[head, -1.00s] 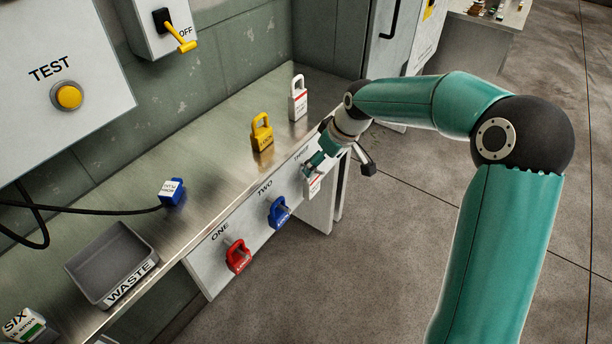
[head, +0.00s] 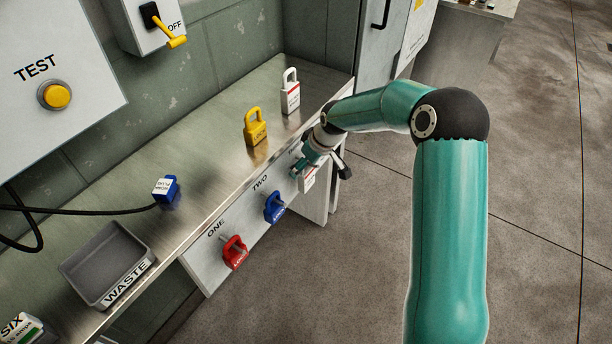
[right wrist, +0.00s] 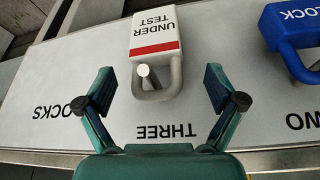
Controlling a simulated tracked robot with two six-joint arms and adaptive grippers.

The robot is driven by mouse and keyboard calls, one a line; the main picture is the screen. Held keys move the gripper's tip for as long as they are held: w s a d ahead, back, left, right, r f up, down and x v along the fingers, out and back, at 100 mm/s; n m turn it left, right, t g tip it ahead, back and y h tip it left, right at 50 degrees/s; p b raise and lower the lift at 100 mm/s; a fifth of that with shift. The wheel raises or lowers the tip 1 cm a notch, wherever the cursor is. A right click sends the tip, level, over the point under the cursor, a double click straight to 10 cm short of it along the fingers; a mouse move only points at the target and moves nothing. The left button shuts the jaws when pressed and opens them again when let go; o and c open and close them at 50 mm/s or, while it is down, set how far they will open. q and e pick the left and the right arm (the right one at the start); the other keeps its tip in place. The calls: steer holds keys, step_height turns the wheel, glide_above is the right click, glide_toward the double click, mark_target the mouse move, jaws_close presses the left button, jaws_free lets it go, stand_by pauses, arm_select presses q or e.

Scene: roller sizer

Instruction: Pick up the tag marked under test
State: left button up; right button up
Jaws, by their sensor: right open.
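The under test tag (right wrist: 155,32) is white and padlock-shaped, with a red stripe and a grey loop. In the head view the tag (head: 308,181) is partly hidden by my right gripper (head: 306,166). In the right wrist view my right gripper (right wrist: 159,84) is open and empty. Its fingertips appear on either side of the tag's loop, with a gap on both sides. I cannot tell how far they are from the panel. My left gripper is not in view.
A blue lock (head: 274,207) and a red lock (head: 235,252) hang at TWO and ONE. A yellow lock (head: 256,131) and another white tag (head: 290,95) stand on the bench (head: 205,135). A waste tray (head: 66,268) is at the bench's left end.

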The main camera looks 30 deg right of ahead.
mark_target(306, 169)
steer(key=x, duration=0.4)
steer(key=shift+d+f, duration=0.15)
steer(key=shift+d, duration=0.1)
steer(key=c, duration=1.3)
steer(key=shift+r, duration=0.25)
